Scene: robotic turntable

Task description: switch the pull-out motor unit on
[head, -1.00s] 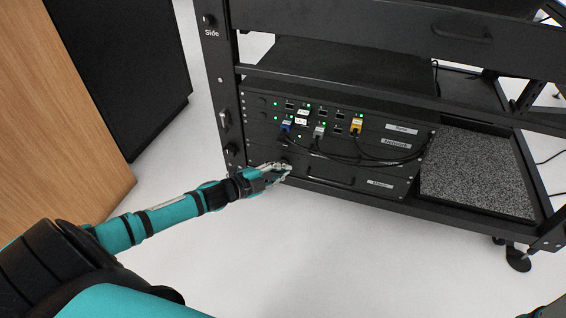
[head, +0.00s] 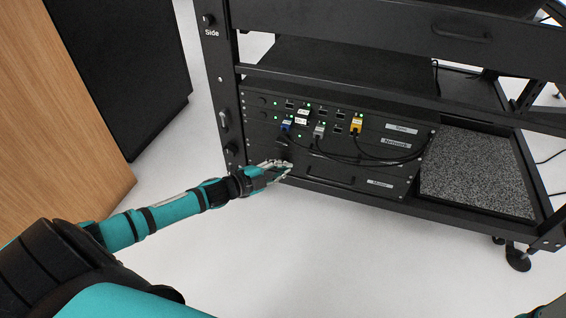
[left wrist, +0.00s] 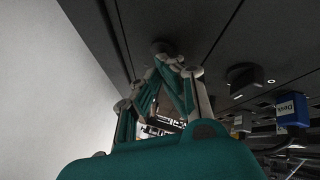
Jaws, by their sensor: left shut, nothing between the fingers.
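The motor unit (head: 378,184) is the lowest black drawer panel in the rack, with a small light label and a bar handle (head: 332,181). It appears pushed in. My left gripper (head: 288,167) is shut and empty at the left end of this panel. In the left wrist view its closed fingertips (left wrist: 172,62) are right by a round dark knob (left wrist: 162,47); I cannot tell whether they touch it. In the head view my gripper hides that knob. My right gripper is not in view.
Above is the network unit (head: 396,142) with blue, grey and yellow plugs and drooping black cables (head: 352,158). Another dark knob (left wrist: 243,75) sits near my fingers in the left wrist view. A rack post (head: 229,120) stands at left. The floor in front is clear.

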